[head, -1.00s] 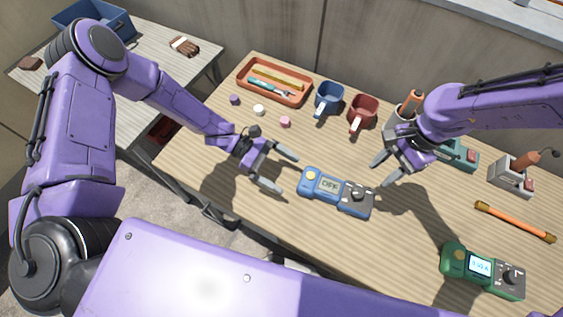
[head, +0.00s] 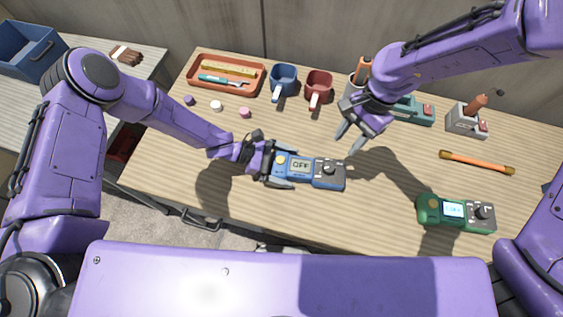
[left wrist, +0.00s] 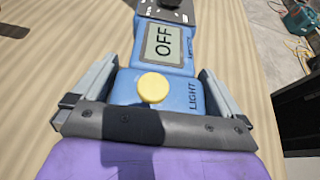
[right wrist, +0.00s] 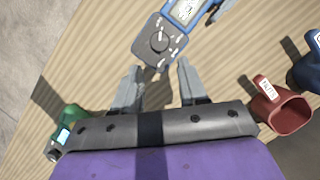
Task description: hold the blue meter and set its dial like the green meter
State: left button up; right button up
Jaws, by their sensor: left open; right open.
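The blue meter (head: 309,170) lies flat on the wooden table, its display reading OFF. Its yellow LIGHT button (left wrist: 153,87) and display show in the left wrist view. My left gripper (head: 279,168) is open, its fingers on either side of the meter's yellow-button end. The meter's grey dial (right wrist: 158,42) shows in the right wrist view. My right gripper (head: 350,139) is open and empty, above the table just beyond the dial end. The green meter (head: 456,211) lies at the right with its display lit; the reading is too small to tell.
An orange tray (head: 262,77) with tools, a blue mug (head: 283,80) and a red mug (head: 318,88) stand at the back. An orange rod (head: 477,162) lies beyond the green meter. The table between the two meters is clear.

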pick_arm(q)
jog(key=c, duration=0.8)
jog(key=shift+c, duration=1.1)
pick_arm(e)
jog(key=o, duration=0.3)
jog(key=shift+o, duration=0.2)
jog(key=w+a+r+t+y, duration=0.2)
jog(key=w+a+t+y, duration=0.3)
jog(key=w+a, duration=0.35)
jog(key=w+r+m+t+h, duration=0.1)
jog(key=w+t, duration=0.2)
jog(key=w, duration=0.1)
jog(key=g+h, duration=0.3)
jog(key=g, duration=0.5)
send_near(330, 166)
jog(key=shift+n+h, duration=0.3)
jog(key=x, duration=0.8)
jog(key=shift+a, duration=0.3)
